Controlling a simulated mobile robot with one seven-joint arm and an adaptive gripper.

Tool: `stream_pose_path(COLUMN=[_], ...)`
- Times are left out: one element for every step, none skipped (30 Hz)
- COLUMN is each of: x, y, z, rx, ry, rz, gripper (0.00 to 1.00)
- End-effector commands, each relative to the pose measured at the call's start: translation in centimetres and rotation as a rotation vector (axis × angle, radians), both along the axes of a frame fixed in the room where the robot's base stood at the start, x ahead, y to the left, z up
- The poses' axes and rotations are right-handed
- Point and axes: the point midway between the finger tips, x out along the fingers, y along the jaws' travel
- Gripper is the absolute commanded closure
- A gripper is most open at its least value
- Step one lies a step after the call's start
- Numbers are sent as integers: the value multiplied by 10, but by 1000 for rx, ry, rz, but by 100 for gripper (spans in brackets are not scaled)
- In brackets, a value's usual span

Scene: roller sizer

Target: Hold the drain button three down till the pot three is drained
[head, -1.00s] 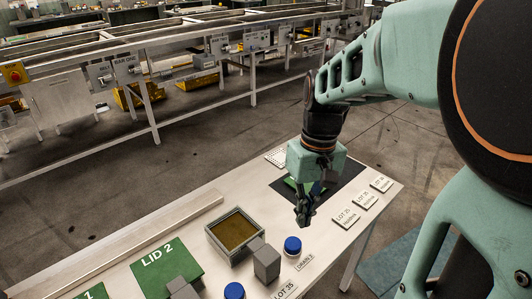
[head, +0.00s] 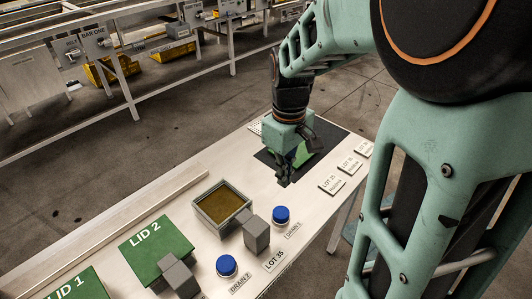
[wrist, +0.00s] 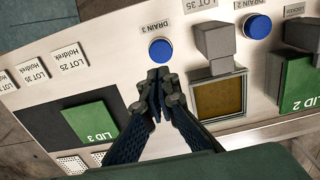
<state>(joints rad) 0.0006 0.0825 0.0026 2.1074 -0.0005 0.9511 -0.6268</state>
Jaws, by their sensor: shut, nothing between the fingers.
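Drain button three (head: 281,213) is a round blue button on a pale panel beside its "DRAIN 3" label. It stands raised and also shows in the wrist view (wrist: 160,50). My gripper (head: 284,183) is shut and empty. In the wrist view its fingertips (wrist: 158,76) are close to the button, apart from it as far as I can tell; their height is unclear. Pot three (head: 238,221) is a grey square pot without a lid, holding brown liquid; it also shows in the wrist view (wrist: 194,103).
Green lid 3 (wrist: 88,124) lies on a black mat beyond my gripper. Green lid 2 (head: 150,240), another blue button (head: 227,266) and several lot cards (head: 332,184) are also on the panel.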

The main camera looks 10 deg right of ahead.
Motion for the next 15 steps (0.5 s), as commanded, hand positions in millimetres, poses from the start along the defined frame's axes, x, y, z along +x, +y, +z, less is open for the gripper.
stream_pose_path(x=[-1,-2,-2,-1,-2,-2,-2,-1,-2,-2,-2,-1,-1,-1,-1], y=[0,0,0,0,0,0,0,0,0,0,0,0,0,0,0], z=[-13,-19,-28,-35,-42,-50,-57,-63,-71,-77,-82,-89,-93,-97,-102], rx=[0,0,0,0,0,0,0,0,0,0,0,0,0,1,0], ry=[6,7,7,6,7,7,6,6,7,6,6,5,5,4,5], rz=[0,0,0,0,0,0,0,0,0,0,0,0,0,0,0], gripper=[100,100,100,100,100,100,100,100,100,100,100,100,100,100,100])
